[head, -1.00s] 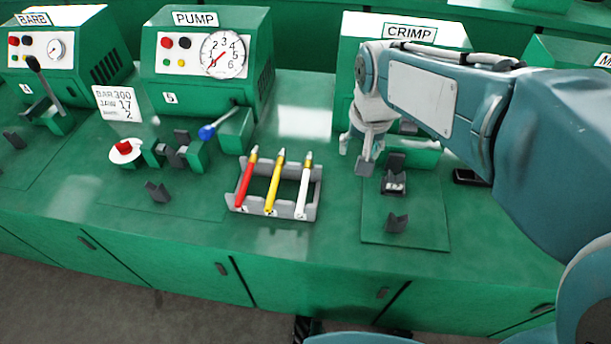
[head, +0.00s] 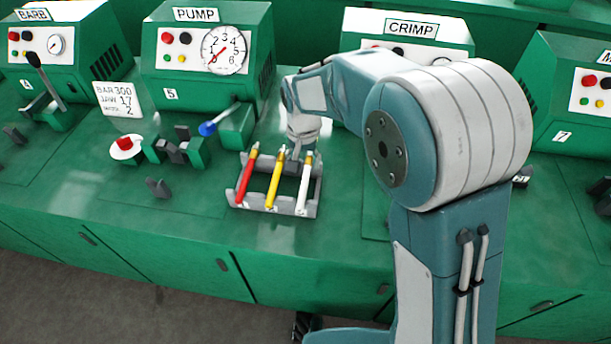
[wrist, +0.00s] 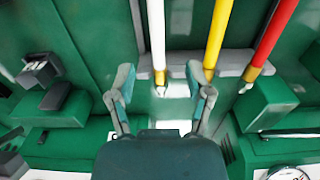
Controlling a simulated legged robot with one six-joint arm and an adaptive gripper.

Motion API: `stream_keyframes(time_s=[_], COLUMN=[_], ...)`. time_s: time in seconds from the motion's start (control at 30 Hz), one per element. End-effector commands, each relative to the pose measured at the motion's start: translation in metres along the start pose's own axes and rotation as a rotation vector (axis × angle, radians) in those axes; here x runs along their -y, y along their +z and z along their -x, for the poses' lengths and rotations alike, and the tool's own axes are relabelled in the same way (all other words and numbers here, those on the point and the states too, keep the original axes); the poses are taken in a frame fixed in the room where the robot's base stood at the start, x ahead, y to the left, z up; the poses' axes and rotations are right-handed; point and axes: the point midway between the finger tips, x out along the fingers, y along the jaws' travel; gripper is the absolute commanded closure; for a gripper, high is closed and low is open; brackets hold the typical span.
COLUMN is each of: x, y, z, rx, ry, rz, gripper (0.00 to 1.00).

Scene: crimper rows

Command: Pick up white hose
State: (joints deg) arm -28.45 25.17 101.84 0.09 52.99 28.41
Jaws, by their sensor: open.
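The white hose (head: 305,184) lies in a grey rack (head: 262,205), the rightmost of three hoses in the head view. Its tip is brass-coloured. The yellow hose (head: 275,182) and the red hose (head: 246,180) lie to its left. My gripper (head: 297,152) is at the far end of the rack, by the tips of the white and yellow hoses. In the wrist view my gripper (wrist: 158,83) is open, with the white hose (wrist: 156,35) ending between the fingers, nearer the left one. I cannot tell the height of the fingers above the hose.
The PUMP machine (head: 205,60) with a blue-knobbed lever (head: 208,128) stands behind and left of the rack. The CRIMP machine (head: 375,22) stands behind, partly hidden by my arm. Bare green bench (head: 265,232) lies in front of the rack.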

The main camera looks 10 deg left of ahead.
Motion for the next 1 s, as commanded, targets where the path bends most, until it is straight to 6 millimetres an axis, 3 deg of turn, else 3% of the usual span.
stream_keyframes(time_s=[0.27, 0.5, 0.83, 0.87, 0.9, 1.0], x=[-0.001, -0.003, -0.003, -0.003, -0.003, -0.003], y=[0.001, 0.0, 0.0, 0.0, 0.0, 0.0], z=[-0.028, -0.064, -0.072, -0.072, -0.072, -0.072], rx=[0.002, 0.002, -0.001, -0.001, -0.001, -0.001], ry=[0.001, 0.001, 0.0, 0.0, 0.0, 0.0], rz=[0.0, 0.0, 0.0, 0.0, 0.0, 0.0], gripper=[0.34, 0.34, 0.34, 0.43, 0.61, 1.0])
